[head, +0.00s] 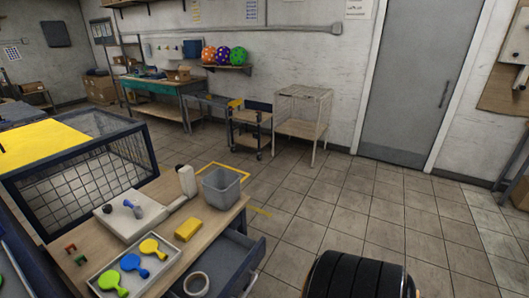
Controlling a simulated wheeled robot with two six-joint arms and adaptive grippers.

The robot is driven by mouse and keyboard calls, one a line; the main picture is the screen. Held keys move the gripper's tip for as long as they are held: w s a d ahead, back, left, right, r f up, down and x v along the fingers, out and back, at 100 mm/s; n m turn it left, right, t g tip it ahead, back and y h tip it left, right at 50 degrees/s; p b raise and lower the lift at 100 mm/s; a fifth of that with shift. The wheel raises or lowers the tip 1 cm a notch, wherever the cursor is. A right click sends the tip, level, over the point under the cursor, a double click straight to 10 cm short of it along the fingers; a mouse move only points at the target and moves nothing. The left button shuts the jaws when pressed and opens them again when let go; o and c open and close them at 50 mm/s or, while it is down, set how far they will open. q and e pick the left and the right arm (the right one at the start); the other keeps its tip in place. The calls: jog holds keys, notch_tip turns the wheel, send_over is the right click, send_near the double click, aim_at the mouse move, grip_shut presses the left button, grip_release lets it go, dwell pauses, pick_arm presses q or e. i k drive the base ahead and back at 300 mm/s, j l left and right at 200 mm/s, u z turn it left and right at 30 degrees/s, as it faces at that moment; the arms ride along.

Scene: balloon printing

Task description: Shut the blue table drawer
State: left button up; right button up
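The blue table drawer (224,262) stands pulled out from the right side of the wooden-topped table (220,222) at the bottom of the head view. Its inside is dark blue-grey, and a white roll (196,284) lies in it. The lower part of the drawer is cut off by the picture's bottom edge. Neither of my grippers shows in the head view, so I cannot see either one touching the drawer.
On the table are a grey bin (221,187), a yellow block (188,228) and a tray (166,266) of coloured paddle-shaped things. A dark mesh crate (80,175) is behind left.

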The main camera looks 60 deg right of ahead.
aim_at(229, 262)
jog(key=k+z, duration=0.1)
jog(key=z, duration=1.35)
